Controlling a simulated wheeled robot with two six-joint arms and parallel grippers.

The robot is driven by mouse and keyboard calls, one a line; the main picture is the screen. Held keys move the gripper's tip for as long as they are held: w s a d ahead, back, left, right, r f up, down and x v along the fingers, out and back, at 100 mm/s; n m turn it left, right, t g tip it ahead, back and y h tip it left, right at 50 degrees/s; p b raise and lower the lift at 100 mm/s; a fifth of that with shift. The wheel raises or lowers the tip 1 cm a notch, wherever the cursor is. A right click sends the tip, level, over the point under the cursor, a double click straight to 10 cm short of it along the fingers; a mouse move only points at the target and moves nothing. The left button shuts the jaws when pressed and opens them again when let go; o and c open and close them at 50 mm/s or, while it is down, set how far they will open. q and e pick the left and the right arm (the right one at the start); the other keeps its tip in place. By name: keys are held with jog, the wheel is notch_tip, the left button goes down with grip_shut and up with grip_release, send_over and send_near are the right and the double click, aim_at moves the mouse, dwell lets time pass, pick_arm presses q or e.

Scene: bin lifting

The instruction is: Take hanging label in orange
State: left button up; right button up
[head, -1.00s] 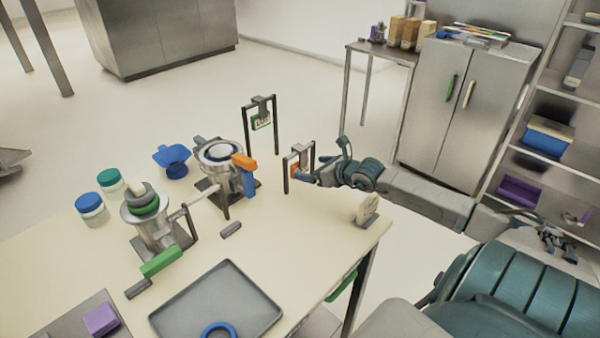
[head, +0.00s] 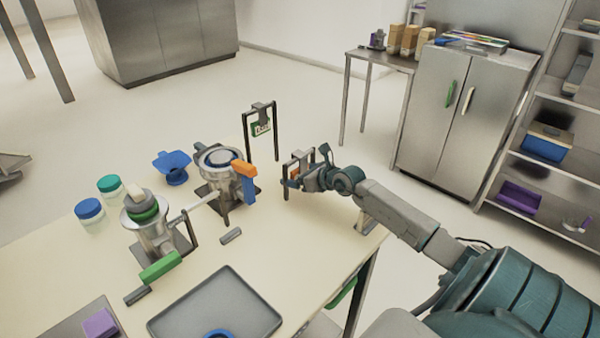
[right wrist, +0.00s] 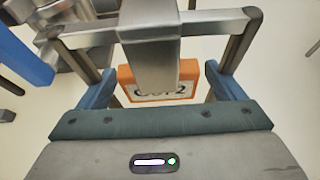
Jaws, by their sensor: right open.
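The orange hanging label (right wrist: 157,88) shows in the right wrist view below a grey metal clip (right wrist: 150,50), which covers part of its face. It hangs in a small dark-legged stand (right wrist: 215,17). In the head view, the label (head: 294,173) is mostly hidden by my right gripper (head: 296,183). My right gripper is open; in the right wrist view its two blue fingers (right wrist: 160,88) stand on either side of the label, apart from it. My left gripper is not in view.
A taller stand with a green-edged label (head: 261,129) is behind. Left of my right gripper are a metal grinder with an orange-and-blue handle (head: 247,183) and a blue funnel (head: 173,166). A grey tray (head: 215,305) lies in front. My forearm partly hides a small pale object (head: 364,222).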

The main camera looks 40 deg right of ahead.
jog(key=c, duration=1)
jog(key=shift+o, duration=0.2)
